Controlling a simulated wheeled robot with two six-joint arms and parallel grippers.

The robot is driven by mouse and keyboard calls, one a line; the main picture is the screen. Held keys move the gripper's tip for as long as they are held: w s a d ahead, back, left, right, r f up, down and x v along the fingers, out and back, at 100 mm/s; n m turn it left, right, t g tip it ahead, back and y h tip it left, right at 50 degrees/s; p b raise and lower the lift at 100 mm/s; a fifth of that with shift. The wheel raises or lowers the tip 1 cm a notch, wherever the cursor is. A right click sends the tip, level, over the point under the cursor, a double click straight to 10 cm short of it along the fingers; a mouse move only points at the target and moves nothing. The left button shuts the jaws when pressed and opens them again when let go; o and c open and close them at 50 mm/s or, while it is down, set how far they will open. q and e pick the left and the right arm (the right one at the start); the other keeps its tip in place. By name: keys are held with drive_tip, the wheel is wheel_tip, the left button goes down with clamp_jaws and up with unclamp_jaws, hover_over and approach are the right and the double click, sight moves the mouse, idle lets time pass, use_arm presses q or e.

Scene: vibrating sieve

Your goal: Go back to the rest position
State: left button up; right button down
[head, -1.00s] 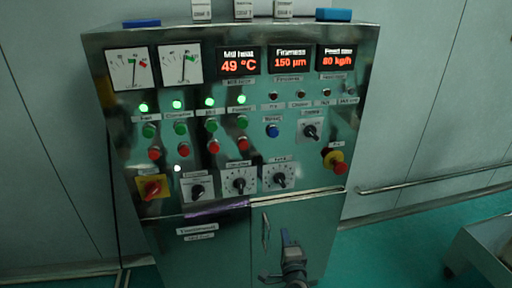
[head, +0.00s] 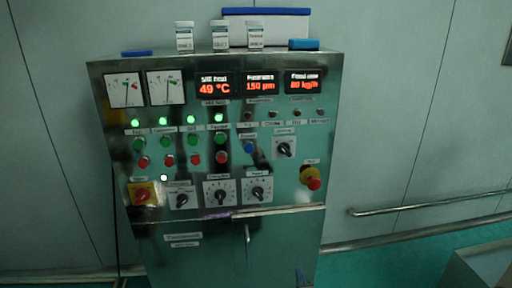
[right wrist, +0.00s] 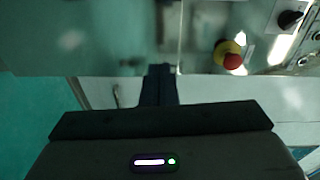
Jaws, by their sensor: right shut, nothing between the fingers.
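The stop also shows at the right of the panel in the head view (head: 311,177). My left gripper is in neither view.
The panel has green lamps, knobs and red displays (head: 218,86). Several small jars (head: 220,36), blue items and a blue-lidded white box (head: 290,28) stand on top. A metal rail (head: 430,204) runs along the right wall. A grey block (head: 480,266) is at lower right.

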drive_tip(key=s+d+f+n+g+y+p, duration=0.15)
drive_tip(key=s+f+n+g, duration=0.25)
drive_tip(key=s+f, duration=0.5)
drive_tip(key=s+d+f+n+g+h+p, duration=0.1)
drive_tip(key=s+d+f+n+g+p, duration=0.3)
drive_tip(key=f, duration=1)
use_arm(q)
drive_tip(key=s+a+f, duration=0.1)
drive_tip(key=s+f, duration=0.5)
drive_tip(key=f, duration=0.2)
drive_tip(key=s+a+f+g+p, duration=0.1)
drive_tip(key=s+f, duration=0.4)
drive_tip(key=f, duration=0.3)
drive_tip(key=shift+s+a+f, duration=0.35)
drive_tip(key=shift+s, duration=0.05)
use_arm(e)
drive_tip(key=s+d+f+n+g, duration=0.2)
drive_tip(key=s+f, duration=0.3)
drive_tip(key=s, duration=0.6)
drive_tip(key=s+d+f+n+g+h, duration=0.1)
drive_tip(key=s+d+f+n+g, duration=0.2)
drive_tip(key=s, duration=0.9)
drive_tip(key=s+d+f+n+g+h, duration=0.1)
drive_tip(key=s+d+f+n+g, duration=0.2)
drive_tip(key=s+d+f, duration=0.3)
drive_tip(key=s+f+n, duration=0.1)
drive_tip(key=s, duration=0.4)
drive_tip(key=shift+s, duration=0.25)
drive_tip(key=shift+d, duration=0.1)
